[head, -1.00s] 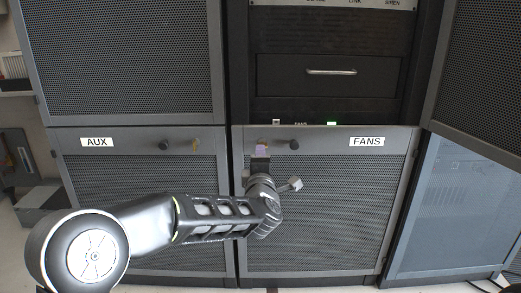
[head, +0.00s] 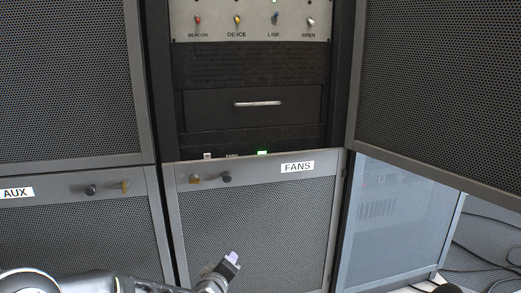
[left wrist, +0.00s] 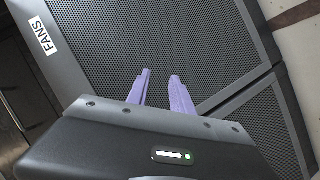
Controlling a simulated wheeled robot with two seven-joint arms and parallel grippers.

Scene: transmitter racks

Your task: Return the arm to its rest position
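My left arm (head: 110,284) comes in along the bottom left of the head view. Its gripper (head: 232,257) has purple fingers and is in front of the lower part of the FANS panel (head: 255,225), below the knobs. In the left wrist view, the two purple fingers (left wrist: 160,76) stand apart with nothing between them, in front of the mesh of the FANS panel (left wrist: 150,40). My right gripper is in neither view.
The FANS panel has a brass knob (head: 195,179) and a dark knob (head: 227,177). A drawer (head: 255,118) and a switch panel (head: 250,22) are above. The AUX panel (head: 80,225) is at left. A pale mesh panel (head: 395,215) and cables (head: 485,245) are at right.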

